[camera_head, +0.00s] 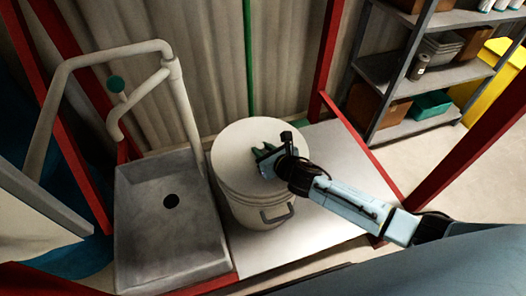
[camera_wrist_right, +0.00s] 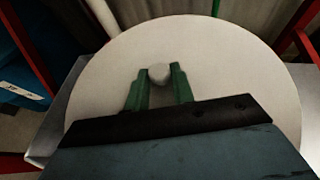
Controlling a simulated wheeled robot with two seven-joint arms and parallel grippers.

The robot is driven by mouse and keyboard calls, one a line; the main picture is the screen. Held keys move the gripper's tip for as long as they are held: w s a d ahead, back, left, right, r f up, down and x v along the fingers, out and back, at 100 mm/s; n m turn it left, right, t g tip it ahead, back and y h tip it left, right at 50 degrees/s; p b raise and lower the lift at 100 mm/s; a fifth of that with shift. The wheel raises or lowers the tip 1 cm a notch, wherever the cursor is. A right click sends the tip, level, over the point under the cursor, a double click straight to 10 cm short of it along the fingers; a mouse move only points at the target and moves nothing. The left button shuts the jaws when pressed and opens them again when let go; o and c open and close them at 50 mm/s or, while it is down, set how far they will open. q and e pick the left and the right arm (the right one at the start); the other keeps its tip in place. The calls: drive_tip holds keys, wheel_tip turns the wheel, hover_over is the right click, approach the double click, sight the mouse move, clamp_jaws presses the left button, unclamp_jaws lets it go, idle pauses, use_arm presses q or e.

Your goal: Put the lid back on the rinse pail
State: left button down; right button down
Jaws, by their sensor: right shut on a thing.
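The rinse pail (camera_head: 254,208) is a round cream bucket with a dark side handle. It stands upright on a pale metal counter, right of the sink. The round cream lid (camera_head: 240,140) lies over the pail's mouth and looks level; I cannot tell if it is fully seated. My right gripper (camera_head: 264,154) is over the lid, with its green fingers shut on the lid's small round knob (camera_wrist_right: 159,73). The lid (camera_wrist_right: 235,70) fills most of the right wrist view, and the pail is hidden below it there. My left gripper is not in view.
A grey sink (camera_head: 172,235) with a dark drain and a pale bent pipe (camera_head: 185,105) stands left of the pail. The counter (camera_head: 335,170) is bare to the right. Red posts and a grey shelf (camera_head: 440,85) stand behind at the right.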

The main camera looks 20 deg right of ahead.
drive_tip(key=shift+w+r, duration=0.1)
drive_tip(key=shift+r, duration=0.1)
drive_tip(key=shift+f, duration=0.1)
drive_tip(key=shift+f, duration=0.1)
drive_tip(key=c, duration=1.6)
unclamp_jaws()
drive_tip(key=shift+f, duration=0.2)
drive_tip(key=shift+c, duration=0.2)
drive_tip(key=o, duration=0.5)
drive_tip(key=shift+r, duration=0.1)
drive_tip(key=shift+c, duration=0.2)
